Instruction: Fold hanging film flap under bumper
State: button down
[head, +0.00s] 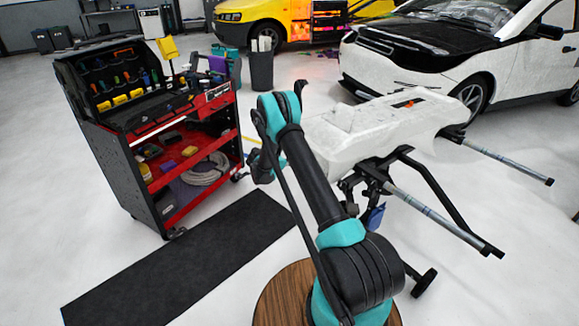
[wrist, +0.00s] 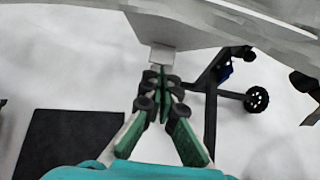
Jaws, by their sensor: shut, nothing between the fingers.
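The white bumper (head: 385,120) rests on a black stand in the head view. Its pale edge (wrist: 225,25) crosses the top of the wrist view. A small pale grey piece of film (wrist: 164,58) hangs below that edge, directly beyond my fingertips. My gripper (wrist: 160,78) has green fingers and is shut, with nothing seen between them. Its tips point at the hanging film and overlap its lower end in the picture; I cannot tell whether they touch. In the head view the fingers are not clearly seen.
The stand's legs and tubes (head: 440,215) stick out to the right, and a caster (wrist: 256,100) shows in the wrist view. A red and black tool cart (head: 150,190) stands left. A black mat (head: 190,265) lies on the floor. Cars stand behind.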

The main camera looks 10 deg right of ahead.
jog(key=shift+w+d, duration=0.35)
jog(key=shift+d, duration=0.3)
jog(key=shift+w+d, duration=0.3)
jog(key=shift+d, duration=0.35)
jog(key=shift+w+d+r, duration=0.2)
jog(key=shift+w+d, duration=0.1)
jog(key=shift+d, duration=0.25)
jog(key=shift+w+d+r, duration=0.15)
jog(key=shift+w+d, duration=0.1)
jog(key=shift+d, duration=0.3)
jog(key=shift+w+d+r, duration=0.1)
jog(key=shift+d, duration=0.05)
jog(key=shift+r, duration=0.1)
